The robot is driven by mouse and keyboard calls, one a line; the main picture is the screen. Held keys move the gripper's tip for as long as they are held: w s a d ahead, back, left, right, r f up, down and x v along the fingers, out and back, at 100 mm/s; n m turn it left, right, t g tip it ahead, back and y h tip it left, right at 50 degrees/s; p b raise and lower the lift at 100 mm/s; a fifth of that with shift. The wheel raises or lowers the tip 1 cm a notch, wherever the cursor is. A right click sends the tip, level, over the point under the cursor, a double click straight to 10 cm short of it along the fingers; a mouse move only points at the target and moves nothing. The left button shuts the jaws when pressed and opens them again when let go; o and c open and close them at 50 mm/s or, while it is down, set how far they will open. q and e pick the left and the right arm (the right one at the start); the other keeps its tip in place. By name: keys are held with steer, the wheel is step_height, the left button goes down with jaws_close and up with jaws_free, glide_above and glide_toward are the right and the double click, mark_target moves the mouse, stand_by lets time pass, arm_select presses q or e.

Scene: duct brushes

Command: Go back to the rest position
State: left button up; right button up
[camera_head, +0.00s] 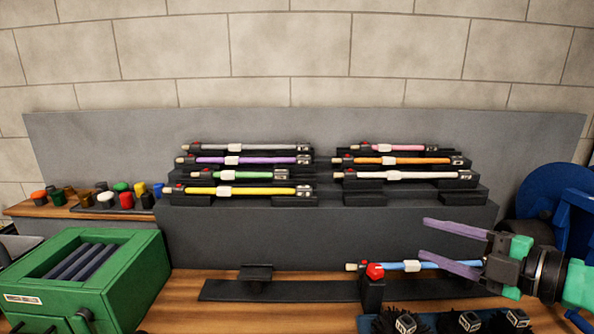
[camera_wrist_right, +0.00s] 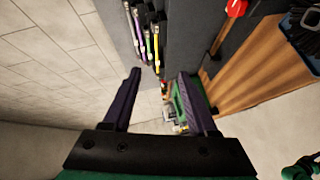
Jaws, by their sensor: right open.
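My right gripper (camera_head: 427,239) is at the right of the head view, its two purple fingers spread apart with nothing between them; the spread fingers also show in the right wrist view (camera_wrist_right: 159,78). In the head view the lower finger lies close above a blue rod (camera_head: 393,266); I cannot tell whether they touch. The blue rod lies across a black stand with a red knob (camera_head: 375,271). Its right end is partly hidden by the gripper. My left gripper is in neither view.
Several coloured rods, including a yellow one (camera_head: 240,191) and an orange one (camera_head: 392,160), rest on a stepped dark rack (camera_head: 330,235). A green box (camera_head: 128,278) stands at left. Black brush heads (camera_head: 470,321) sit at the front right. Wooden table (camera_head: 185,303) shows between them.

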steer(key=w+d+f+m+t+h, duration=0.25)
steer(key=d+m+t+h, duration=0.75)
steer(key=m, duration=0.7)
steer(key=s+d+f+m+g+h, duration=0.1)
steer(key=s+f+m+g+h, duration=0.15)
steer(key=f+g, duration=0.4)
steer(key=s+d+f+m+g+h, duration=0.1)
steer(key=f+m+g+h, duration=0.15)
steer(key=f, duration=0.65)
steer(key=s+a+f+n+g+y, duration=0.2)
steer(key=s+a+f+g+y, duration=0.4)
steer(key=s+a+f+g, duration=0.75)
steer(key=s+f+t, duration=0.1)
steer(key=s+f, duration=0.1)
steer(key=f, duration=1.2)
steer(key=s+f+t, duration=0.1)
steer(key=s+f, duration=0.1)
steer(key=f, duration=1.3)
steer(key=s+d+f+g, duration=0.1)
steer(key=s+d+f, duration=0.2)
steer(key=s+f, duration=1)
steer(key=s, duration=0.3)
steer(key=shift+s+f+b, duration=0.2)
steer(key=shift+f+b, duration=0.2)
